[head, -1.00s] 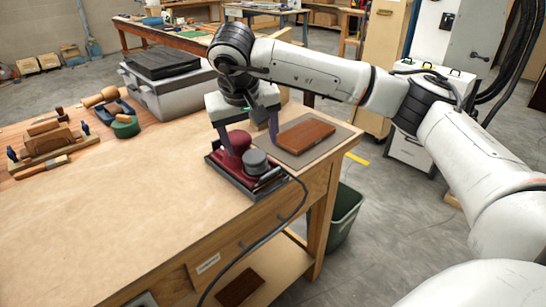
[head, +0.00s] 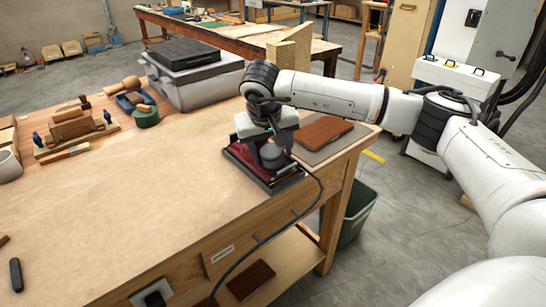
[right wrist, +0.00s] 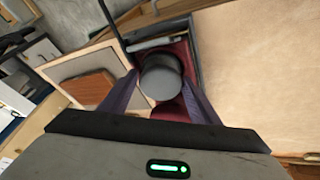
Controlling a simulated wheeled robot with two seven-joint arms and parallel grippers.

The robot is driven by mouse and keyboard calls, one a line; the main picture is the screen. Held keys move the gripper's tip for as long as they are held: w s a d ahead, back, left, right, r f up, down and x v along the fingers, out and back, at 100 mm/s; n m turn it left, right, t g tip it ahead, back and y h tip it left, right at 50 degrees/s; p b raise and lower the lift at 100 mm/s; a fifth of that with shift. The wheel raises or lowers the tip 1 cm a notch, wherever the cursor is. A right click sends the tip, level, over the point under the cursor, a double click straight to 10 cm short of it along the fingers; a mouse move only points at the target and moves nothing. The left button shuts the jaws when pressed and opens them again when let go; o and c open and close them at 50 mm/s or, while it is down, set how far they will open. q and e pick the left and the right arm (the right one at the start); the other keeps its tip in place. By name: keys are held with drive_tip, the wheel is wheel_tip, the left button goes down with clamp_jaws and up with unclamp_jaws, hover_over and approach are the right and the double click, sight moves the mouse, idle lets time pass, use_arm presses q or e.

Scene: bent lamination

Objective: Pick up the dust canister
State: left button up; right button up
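The dust canister (head: 272,156) is a short dark grey cylinder on the red sander (head: 245,154), at the right end of the workbench. It also shows in the right wrist view (right wrist: 160,82), between my two fingers. My right gripper (right wrist: 160,76) is open, with one finger on each side of the canister. I cannot tell whether either finger touches it. In the head view my right gripper (head: 270,138) is just above the canister, and its fingers are mostly hidden. My left gripper is not in view.
A brown wood block (head: 322,131) lies on a grey mat behind the sander. The sander's black cord (head: 312,205) hangs over the bench front. Wooden tools (head: 75,128) and a grey case (head: 190,80) stand at the back left. The bench's middle is clear.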

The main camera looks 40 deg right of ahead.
drive_tip(key=c, duration=0.5)
drive_tip(key=shift+r, duration=0.1)
